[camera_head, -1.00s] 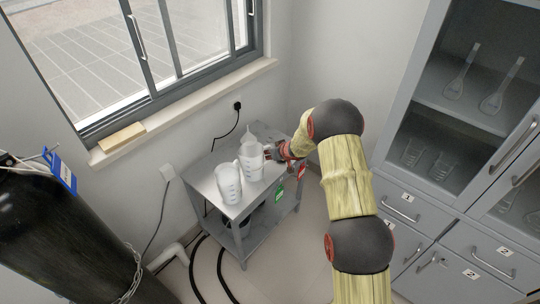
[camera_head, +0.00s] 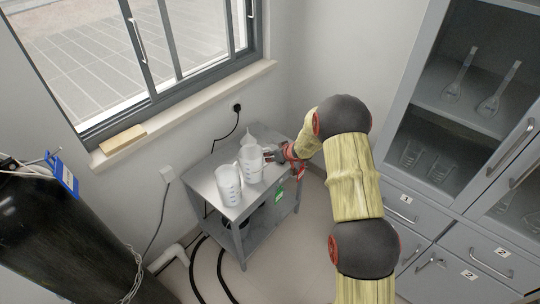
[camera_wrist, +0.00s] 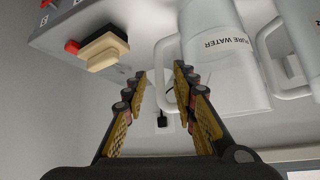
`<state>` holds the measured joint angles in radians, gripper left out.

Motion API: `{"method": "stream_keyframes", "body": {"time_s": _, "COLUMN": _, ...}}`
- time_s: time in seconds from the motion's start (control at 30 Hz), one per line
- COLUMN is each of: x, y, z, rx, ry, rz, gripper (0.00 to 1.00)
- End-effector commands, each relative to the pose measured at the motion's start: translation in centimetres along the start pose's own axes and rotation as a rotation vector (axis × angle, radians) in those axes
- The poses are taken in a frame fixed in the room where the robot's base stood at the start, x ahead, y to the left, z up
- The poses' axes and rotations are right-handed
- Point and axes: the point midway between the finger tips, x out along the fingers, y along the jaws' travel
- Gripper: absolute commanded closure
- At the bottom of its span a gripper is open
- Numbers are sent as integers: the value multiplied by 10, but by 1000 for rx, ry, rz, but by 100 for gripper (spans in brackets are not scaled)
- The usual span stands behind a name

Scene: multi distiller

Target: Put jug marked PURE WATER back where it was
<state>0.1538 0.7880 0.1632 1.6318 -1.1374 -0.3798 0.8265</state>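The jug marked PURE WATER (camera_wrist: 213,40) is white and translucent, and its label shows in the wrist view. In the head view this jug (camera_head: 251,168) appears upright on the grey metal table (camera_head: 233,212). My gripper (camera_wrist: 160,70) is open, with its fingers apart on either side of the jug's handle; a gap shows beside the handle. In the head view my gripper (camera_head: 268,155) is at the jug's right side. The arm and fingers partly cover the jug's surroundings.
A second white jug (camera_head: 228,187) stands close by at the front left of the table. A clear funnel-like vessel (camera_head: 250,138) is behind. A glass-fronted cabinet (camera_head: 450,120) stands to the right, a dark gas cylinder (camera_head: 60,235) to the left. The wall and window are behind the table.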

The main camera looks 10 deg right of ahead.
Motion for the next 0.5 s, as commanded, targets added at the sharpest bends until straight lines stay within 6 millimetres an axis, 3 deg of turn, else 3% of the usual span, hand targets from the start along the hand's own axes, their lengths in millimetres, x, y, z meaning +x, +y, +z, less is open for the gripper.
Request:
{"method": "stream_keyframes", "body": {"time_s": 0.03, "x": -15, "y": 1, "z": -4, "rx": 1, "ry": 2, "rz": 2, "gripper": 72}}
{"method": "stream_keyframes", "body": {"time_s": 0.2, "x": -50, "y": 1, "z": -4, "rx": 1, "ry": 1, "rz": 2, "gripper": 72}}
{"method": "stream_keyframes", "body": {"time_s": 0.5, "x": -84, "y": 0, "z": -2, "rx": 0, "ry": 0, "rz": 1, "gripper": 72}}
